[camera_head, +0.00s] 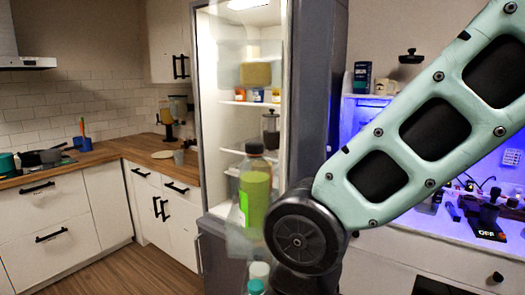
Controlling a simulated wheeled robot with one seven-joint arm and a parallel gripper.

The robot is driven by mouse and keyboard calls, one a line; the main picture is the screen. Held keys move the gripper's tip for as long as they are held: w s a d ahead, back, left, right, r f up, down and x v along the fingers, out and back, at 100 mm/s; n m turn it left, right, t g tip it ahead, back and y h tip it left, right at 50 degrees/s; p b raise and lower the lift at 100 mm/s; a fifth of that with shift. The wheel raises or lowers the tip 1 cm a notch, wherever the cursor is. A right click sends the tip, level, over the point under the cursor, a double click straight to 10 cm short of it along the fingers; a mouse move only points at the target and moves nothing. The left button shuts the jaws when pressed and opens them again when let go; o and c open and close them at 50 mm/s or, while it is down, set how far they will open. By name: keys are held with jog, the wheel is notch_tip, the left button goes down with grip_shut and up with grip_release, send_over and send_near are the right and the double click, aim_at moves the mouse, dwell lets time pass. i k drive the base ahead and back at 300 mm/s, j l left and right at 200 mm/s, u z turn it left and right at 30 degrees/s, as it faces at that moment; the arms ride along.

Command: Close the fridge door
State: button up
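The fridge (208,130) stands open in the middle of the head view, its lit white interior showing. The grey fridge door (308,90) appears to be swung open on the right side, seen nearly edge-on. A green bottle (255,196) with a dark cap stands in what looks like a clear bin on the door's inner side. Smaller capped bottles (258,270) show lower down. My arm crosses in front from the upper right, and its black joint hides the lower part of the door. My gripper is out of the picture.
Inside are shelves with small jars (257,95) and a dark container (271,128). A wooden counter (110,152) with white cabinets is at the left. A blue-lit counter (470,232) with coffee tools is at the right. The wooden floor (140,270) is clear at lower left.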

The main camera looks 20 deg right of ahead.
aim_at(304, 73)
jog(key=k+l, duration=0.1)
jog(key=l, duration=0.55)
jog(key=k+l+u, duration=0.1)
jog(key=l, duration=0.2)
jog(key=k+l+z, duration=0.15)
jog(key=k+l, duration=0.1)
jog(key=k, duration=0.05)
